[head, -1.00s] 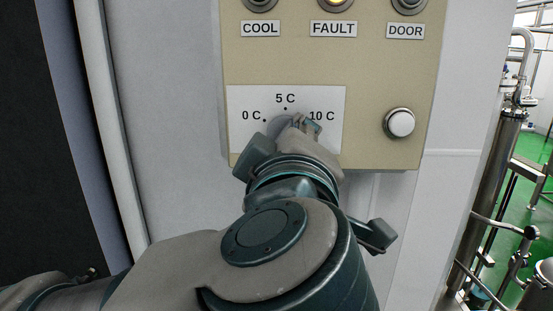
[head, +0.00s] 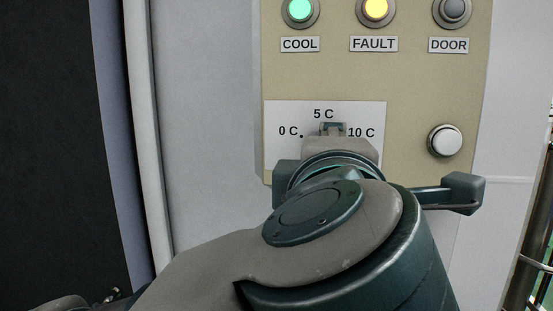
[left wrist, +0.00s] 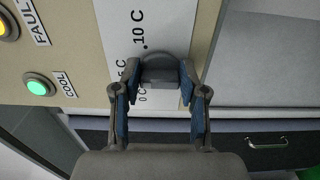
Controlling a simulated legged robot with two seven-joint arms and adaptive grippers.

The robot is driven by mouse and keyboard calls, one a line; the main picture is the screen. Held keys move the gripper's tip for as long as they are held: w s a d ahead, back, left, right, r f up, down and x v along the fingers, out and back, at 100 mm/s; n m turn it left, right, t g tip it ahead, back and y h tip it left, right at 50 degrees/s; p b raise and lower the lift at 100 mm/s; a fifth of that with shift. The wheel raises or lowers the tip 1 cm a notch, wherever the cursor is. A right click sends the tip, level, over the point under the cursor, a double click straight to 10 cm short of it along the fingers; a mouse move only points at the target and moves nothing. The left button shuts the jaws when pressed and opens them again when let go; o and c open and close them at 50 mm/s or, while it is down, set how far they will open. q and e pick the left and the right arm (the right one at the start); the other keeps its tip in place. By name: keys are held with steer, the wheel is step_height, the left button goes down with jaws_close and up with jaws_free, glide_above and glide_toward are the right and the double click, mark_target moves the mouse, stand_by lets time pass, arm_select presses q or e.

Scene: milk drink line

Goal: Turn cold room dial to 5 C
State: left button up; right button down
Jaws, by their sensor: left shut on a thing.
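The cold room dial (left wrist: 160,68) is a round grey knob on a white label plate (head: 285,165) marked 0 C, 5 C and 10 C. My left gripper (head: 333,128) is at the dial, just below the 5 C mark in the head view. In the left wrist view my left gripper (left wrist: 160,78) has one finger on each side of the knob, shut on it. The gripper and wrist hide most of the dial in the head view, and I cannot tell which mark its pointer faces. My right gripper is not in view.
The beige panel (head: 420,90) carries a green-lit COOL lamp (head: 300,9), a yellow-lit FAULT lamp (head: 376,8) and a grey DOOR lamp (head: 455,10). A white push button (head: 445,141) sits right of the dial. A dark opening (head: 50,150) lies left.

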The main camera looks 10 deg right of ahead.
arm_select(q)
steer(key=shift+w+a, duration=0.1)
stand_by(0.3)
steer(key=o, duration=1.1)
steer(key=shift+o, duration=0.2)
steer(key=shift+w+a, duration=0.1)
steer(key=shift+w, duration=0.05)
steer(key=v, duration=0.7)
steer(key=shift+f, duration=0.1)
